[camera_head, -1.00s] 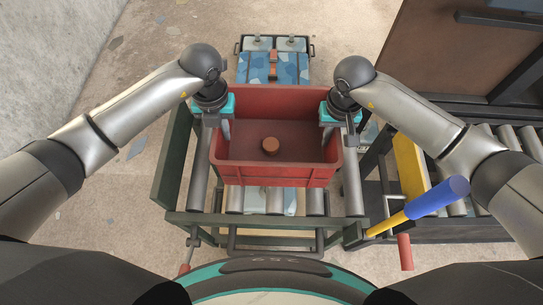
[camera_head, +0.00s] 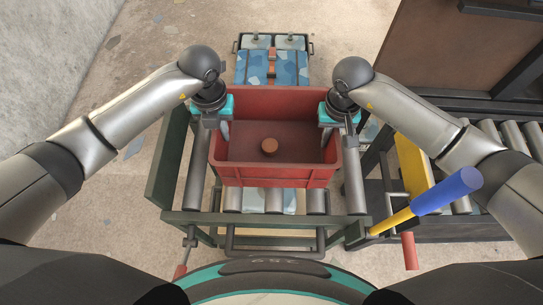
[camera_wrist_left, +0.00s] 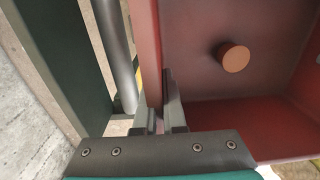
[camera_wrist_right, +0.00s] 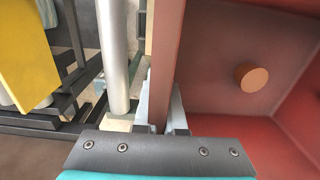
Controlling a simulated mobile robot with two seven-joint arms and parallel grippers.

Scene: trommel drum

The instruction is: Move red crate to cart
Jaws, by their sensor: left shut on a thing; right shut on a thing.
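The red crate (camera_head: 275,175) is an open box with a round orange-brown knob-like piece (camera_head: 269,146) on its floor. It is over the rollers of a green-framed roller cart (camera_head: 185,218) in the head view. My left gripper (camera_head: 224,128) is shut on the crate's left wall; the wall also shows between the fingers in the left wrist view (camera_wrist_left: 160,112). My right gripper (camera_head: 327,130) is shut on the right wall, seen from above in the right wrist view (camera_wrist_right: 160,112). Whether the crate touches the rollers is hard to tell.
A blue patterned case (camera_head: 272,68) stands behind the crate. At right are a roller conveyor (camera_head: 508,140), a yellow plate (camera_head: 411,170) and a blue-and-yellow handle (camera_head: 440,195). A red handle (camera_head: 409,251) hangs near it. Floor is free at left.

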